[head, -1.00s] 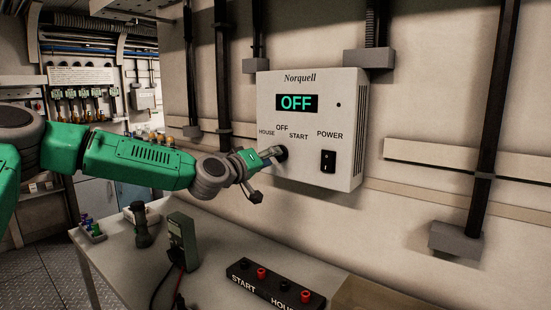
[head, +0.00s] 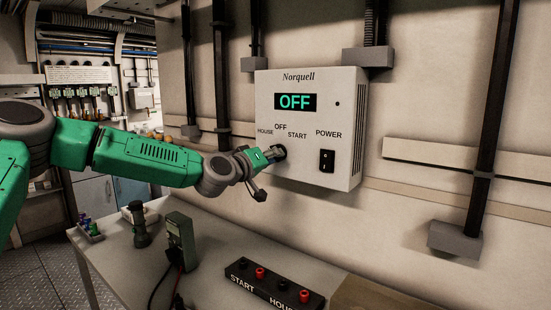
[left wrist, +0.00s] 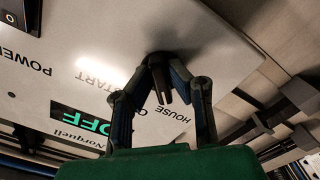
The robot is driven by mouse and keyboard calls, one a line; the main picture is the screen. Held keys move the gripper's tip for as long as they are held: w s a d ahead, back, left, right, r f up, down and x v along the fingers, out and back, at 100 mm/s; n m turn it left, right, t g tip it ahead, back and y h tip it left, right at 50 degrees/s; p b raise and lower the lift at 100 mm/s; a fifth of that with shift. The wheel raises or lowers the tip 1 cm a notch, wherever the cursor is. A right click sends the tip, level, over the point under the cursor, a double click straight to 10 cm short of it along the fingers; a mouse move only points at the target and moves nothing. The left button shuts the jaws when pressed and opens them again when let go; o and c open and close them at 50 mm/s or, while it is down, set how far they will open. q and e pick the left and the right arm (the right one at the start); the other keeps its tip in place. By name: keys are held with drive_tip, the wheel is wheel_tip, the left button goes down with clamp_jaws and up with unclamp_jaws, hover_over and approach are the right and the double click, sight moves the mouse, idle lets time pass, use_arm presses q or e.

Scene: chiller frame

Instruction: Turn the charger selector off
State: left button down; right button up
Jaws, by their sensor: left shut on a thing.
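The charger (head: 312,112) is a pale Norquell box on the wall, with a lit display (head: 295,102) reading OFF. The black selector knob (head: 280,152) sits below the HOUSE, OFF and START labels, partly hidden by my gripper. In the left wrist view the selector knob (left wrist: 163,58) shows between the fingers. My left gripper (head: 270,155) is at the knob with its fingers closed on it; the left wrist view shows both fingers (left wrist: 160,85) meeting there. Which label the knob points at is hard to tell. My right gripper is not in view.
A black POWER rocker switch (head: 327,161) is right of the knob. Below is a table (head: 215,262) with a green meter (head: 181,240), a dark cylindrical item (head: 140,224) and a black terminal block (head: 272,286). Conduits run along the wall.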

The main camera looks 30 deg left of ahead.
use_arm(q)
drive_tip(key=m, duration=0.5)
drive_tip(key=r+m, duration=0.1)
drive_tip(key=m, duration=0.2)
drive_tip(key=shift+a, duration=0.35)
idle(0.4)
drive_tip(key=c, duration=1.5)
unclamp_jaws()
drive_tip(key=shift+c, duration=0.2)
drive_tip(key=shift+s+f+b, duration=0.15)
drive_tip(key=shift+f+b, duration=0.1)
drive_tip(key=shift+b, duration=0.05)
drive_tip(key=shift+f, duration=0.1)
